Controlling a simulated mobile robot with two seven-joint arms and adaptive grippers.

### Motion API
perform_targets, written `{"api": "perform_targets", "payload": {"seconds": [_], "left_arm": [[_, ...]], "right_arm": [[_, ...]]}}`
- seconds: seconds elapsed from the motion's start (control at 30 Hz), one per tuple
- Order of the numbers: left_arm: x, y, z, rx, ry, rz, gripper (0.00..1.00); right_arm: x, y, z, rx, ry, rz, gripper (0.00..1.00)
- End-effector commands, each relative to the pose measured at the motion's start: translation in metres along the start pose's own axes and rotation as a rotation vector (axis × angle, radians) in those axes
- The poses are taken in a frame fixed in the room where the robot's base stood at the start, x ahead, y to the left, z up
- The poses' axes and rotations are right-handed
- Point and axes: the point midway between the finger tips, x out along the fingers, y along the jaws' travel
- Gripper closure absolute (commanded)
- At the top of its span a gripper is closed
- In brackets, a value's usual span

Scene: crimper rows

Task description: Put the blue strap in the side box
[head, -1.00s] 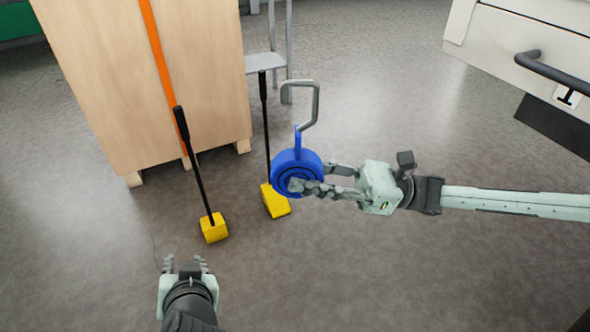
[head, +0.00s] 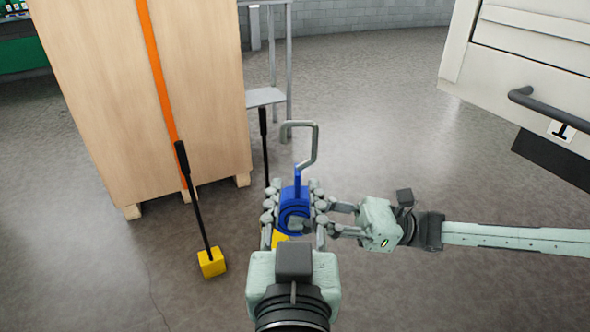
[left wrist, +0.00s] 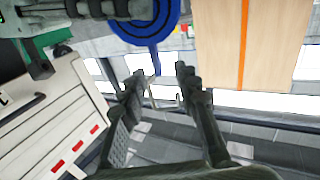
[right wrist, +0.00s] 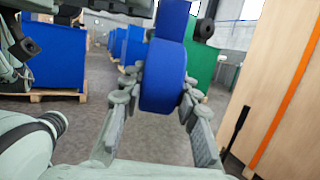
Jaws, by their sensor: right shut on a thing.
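The blue strap (head: 294,196) is a coiled roll with a short blue tail and a grey metal hook (head: 315,145) standing up from it. My right gripper (head: 322,222) is shut on the roll and holds it above the floor. The roll shows between its fingers in the right wrist view (right wrist: 163,80). My left gripper (head: 296,186) has its fingers apart, one on each side of the strap in the head view. In the left wrist view the strap (left wrist: 145,22) is at the top, its tail and hook toward the finger gap. I cannot tell whether the left fingers touch it. No side box is clearly identifiable.
A tall wooden crate (head: 100,100) with an orange band stands at left. A black-handled tool with a yellow block (head: 211,263) stands before it, another partly hidden. A pale cabinet (head: 530,60) with a dark handle is at upper right. Open floor lies between.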

Motion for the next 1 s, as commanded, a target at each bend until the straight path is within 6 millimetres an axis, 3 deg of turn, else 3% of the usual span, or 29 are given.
{"api": "perform_targets", "payload": {"seconds": [0.3, 0.5, 0.9, 1.0], "left_arm": [[0.062, 0.000, -0.001, 0.004, 0.003, -0.002, 0.69], [0.086, 0.000, 0.001, 0.002, 0.000, -0.001, 0.69], [0.094, -0.001, 0.001, 0.001, -0.002, -0.001, 0.69], [0.094, -0.001, 0.001, 0.001, -0.002, -0.001, 0.79]], "right_arm": [[0.001, 0.000, 0.001, -0.001, -0.002, 0.001, 1.00], [0.001, 0.000, 0.001, -0.001, -0.002, 0.001, 1.00], [0.001, 0.000, 0.001, -0.001, -0.002, 0.001, 1.00], [0.001, 0.000, 0.001, -0.001, -0.002, 0.001, 1.00]]}}
